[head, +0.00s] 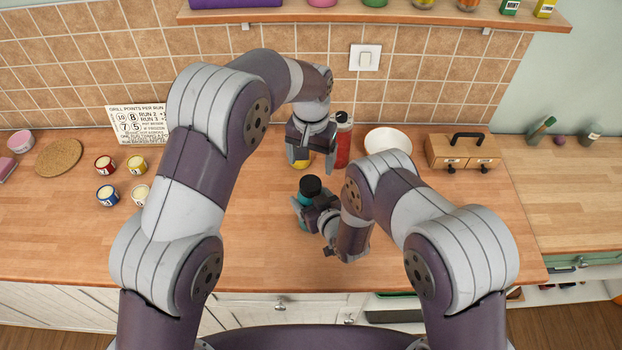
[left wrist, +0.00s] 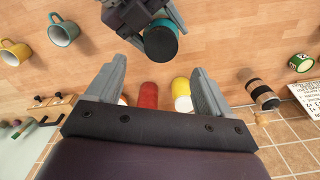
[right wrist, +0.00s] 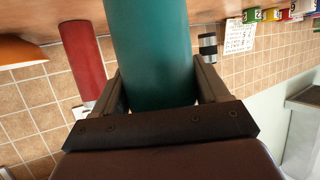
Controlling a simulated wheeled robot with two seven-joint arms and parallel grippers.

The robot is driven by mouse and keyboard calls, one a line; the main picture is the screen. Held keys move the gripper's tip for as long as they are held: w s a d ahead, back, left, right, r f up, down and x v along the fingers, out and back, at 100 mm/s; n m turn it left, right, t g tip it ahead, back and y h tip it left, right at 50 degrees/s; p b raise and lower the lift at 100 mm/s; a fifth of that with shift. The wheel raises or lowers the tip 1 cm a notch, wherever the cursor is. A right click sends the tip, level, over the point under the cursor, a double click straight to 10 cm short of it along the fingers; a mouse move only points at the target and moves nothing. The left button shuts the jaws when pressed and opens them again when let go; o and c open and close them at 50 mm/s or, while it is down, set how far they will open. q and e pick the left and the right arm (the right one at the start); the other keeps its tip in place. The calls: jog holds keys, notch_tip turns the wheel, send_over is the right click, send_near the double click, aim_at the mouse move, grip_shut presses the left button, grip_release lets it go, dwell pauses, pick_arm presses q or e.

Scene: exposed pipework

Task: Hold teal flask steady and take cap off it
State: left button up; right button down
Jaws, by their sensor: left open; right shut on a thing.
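The teal flask (head: 304,200) stands on the wooden counter with its black cap (head: 310,185) on top. My right gripper (head: 308,213) is shut around the flask's body from the near right side. The right wrist view shows the teal body (right wrist: 152,55) between its fingers (right wrist: 160,88); the cap is out of that view. My left gripper (head: 310,158) is open and empty, pointing down above the counter behind the flask. In the left wrist view the dark cap (left wrist: 160,42) shows just beyond the open fingers (left wrist: 157,85), apart from them.
A red bottle (head: 343,140) and a yellow bottle (left wrist: 181,92) stand close behind the flask, near my left gripper. A white bowl (head: 388,141) and wooden drawer box (head: 462,151) are at the back right. Several small cans (head: 107,194) stand left. Two mugs (left wrist: 62,32) show in the left wrist view.

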aim_at(313, 184)
pick_arm(q)
jog(key=m, duration=0.4)
jog(key=shift+s, duration=0.15)
jog(key=m, duration=0.4)
jog(key=shift+d, duration=0.15)
jog(key=m, duration=0.4)
jog(key=shift+s+d+m, duration=0.1)
jog(key=shift+m, duration=0.2)
jog(key=m, duration=0.3)
jog(key=shift+m, duration=0.4)
jog(key=m, duration=0.9)
jog(key=shift+f+m, duration=0.1)
jog(key=shift+m, duration=0.3)
jog(key=shift+f+m, duration=0.2)
jog(key=shift+m, duration=0.2)
notch_tip(313, 184, down, 8)
jog(key=shift+r, duration=0.2)
